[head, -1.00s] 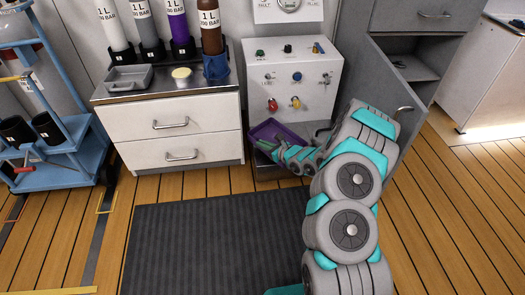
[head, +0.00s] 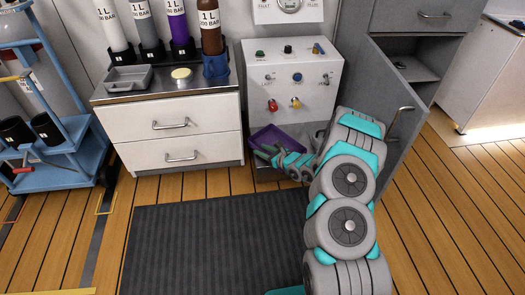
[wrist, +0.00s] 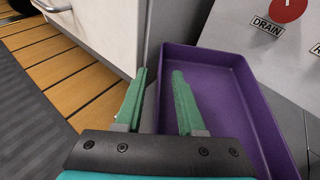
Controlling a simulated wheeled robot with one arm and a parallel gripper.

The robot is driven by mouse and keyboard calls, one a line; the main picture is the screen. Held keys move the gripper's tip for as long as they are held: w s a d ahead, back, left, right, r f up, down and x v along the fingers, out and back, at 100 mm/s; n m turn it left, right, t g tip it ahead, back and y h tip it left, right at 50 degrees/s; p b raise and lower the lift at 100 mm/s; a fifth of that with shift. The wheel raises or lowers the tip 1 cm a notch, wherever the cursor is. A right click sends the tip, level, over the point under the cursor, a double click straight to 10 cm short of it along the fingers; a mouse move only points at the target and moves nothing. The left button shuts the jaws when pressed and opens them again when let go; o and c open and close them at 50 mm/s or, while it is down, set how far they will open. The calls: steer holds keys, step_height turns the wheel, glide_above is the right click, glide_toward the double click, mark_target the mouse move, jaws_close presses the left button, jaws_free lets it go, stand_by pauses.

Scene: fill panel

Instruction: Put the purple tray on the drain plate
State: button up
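The purple tray (head: 277,136) is at the foot of the fill panel, over the grey plate (head: 318,129) below the panel's front. It fills the right half of the wrist view (wrist: 215,52), empty, beside the panel's DRAIN label. The tray hides much of the plate, so I cannot tell whether it rests fully flat on it. My gripper (wrist: 160,95) is open at the tray's left side. Its right green finger is over the tray's inside and its left finger is outside the left wall, with visible gaps. My gripper also shows in the head view (head: 268,153).
The white drawer cabinet (head: 175,135) stands close on the left of the tray. The fill panel (head: 290,80) with knobs rises behind it. An open grey cabinet door (head: 395,100) stands right of my arm. A dark mat (head: 215,245) covers the floor in front.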

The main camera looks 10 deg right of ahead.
steer(key=p+v, duration=0.1)
steer(key=v, duration=1.1)
steer(key=s+a+r+n+g+y, duration=0.25)
steer(key=a+r+n, duration=0.25)
steer(key=a+r, duration=0.3)
steer(key=s+a+r+n+g+y, duration=0.1)
steer(key=s+a+r+n+y, duration=0.2)
steer(key=a+r, duration=0.5)
steer(key=s+a+r+n+g, duration=0.45)
steer(key=s+r+n, duration=0.2)
steer(key=s, duration=0.25)
steer(key=s+a+r+n+g, duration=0.3)
steer(key=s+r+n+g, duration=0.3)
steer(key=s, duration=0.4)
steer(key=s+d+n+h, duration=0.3)
steer(key=s+n+h, duration=0.2)
steer(key=s, duration=0.4)
steer(key=s+d+n+h, duration=0.3)
steer(key=s+d+h, duration=0.5)
steer(key=s+d, duration=0.4)
steer(key=d, duration=0.5)
steer(key=shift+s, duration=0.2)
